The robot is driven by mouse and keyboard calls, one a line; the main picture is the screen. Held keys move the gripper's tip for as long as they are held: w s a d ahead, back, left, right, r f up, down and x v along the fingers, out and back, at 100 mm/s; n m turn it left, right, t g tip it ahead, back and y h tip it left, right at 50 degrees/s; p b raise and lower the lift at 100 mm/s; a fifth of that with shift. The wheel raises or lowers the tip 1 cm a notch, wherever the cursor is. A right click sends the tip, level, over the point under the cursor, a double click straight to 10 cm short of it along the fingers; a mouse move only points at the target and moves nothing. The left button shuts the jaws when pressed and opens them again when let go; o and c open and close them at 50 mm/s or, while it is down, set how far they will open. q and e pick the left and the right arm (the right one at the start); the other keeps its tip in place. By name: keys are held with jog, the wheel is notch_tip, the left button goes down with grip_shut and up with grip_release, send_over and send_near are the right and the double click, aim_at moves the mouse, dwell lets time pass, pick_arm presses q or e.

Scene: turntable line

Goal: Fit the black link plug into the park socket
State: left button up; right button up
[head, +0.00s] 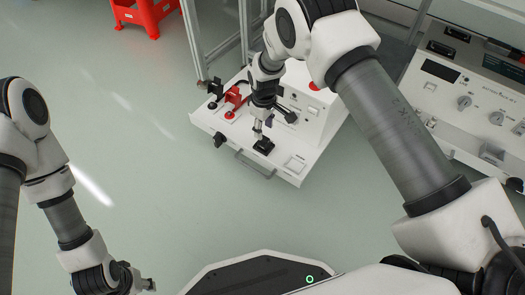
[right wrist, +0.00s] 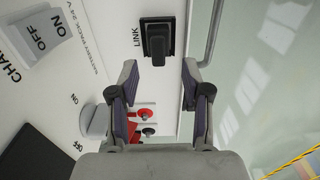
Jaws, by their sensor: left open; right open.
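The black link plug (right wrist: 160,42) sits on the panel beside the printed word LINK in the right wrist view. In the head view the plug (head: 264,146) is a small black block on the white unit's low front deck. My right gripper (right wrist: 160,78) is open, its two fingers apart and empty, with the plug just beyond the gap between the tips. In the head view my right gripper (head: 259,131) is right beside the plug. My left gripper (head: 148,285) is open at the bottom left, far from the unit. I cannot make out which part is the park socket.
The white unit (head: 283,172) also carries red and black connectors (head: 233,98), a black knob (head: 219,138) and a front handle. An ON/OFF rocker (right wrist: 47,33) lies left of the plug. Another instrument panel (head: 455,100) stands at right.

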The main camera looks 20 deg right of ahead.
aim_at(264, 137)
notch_tip(264, 137, down, 6)
jog(key=b, duration=0.4)
jog(key=shift+w+d+f, duration=0.1)
jog(key=shift+w+f, duration=0.05)
jog(key=shift+f, duration=0.05)
jog(key=shift+r, duration=0.25)
grip_shut()
jog(key=shift+r, duration=0.1)
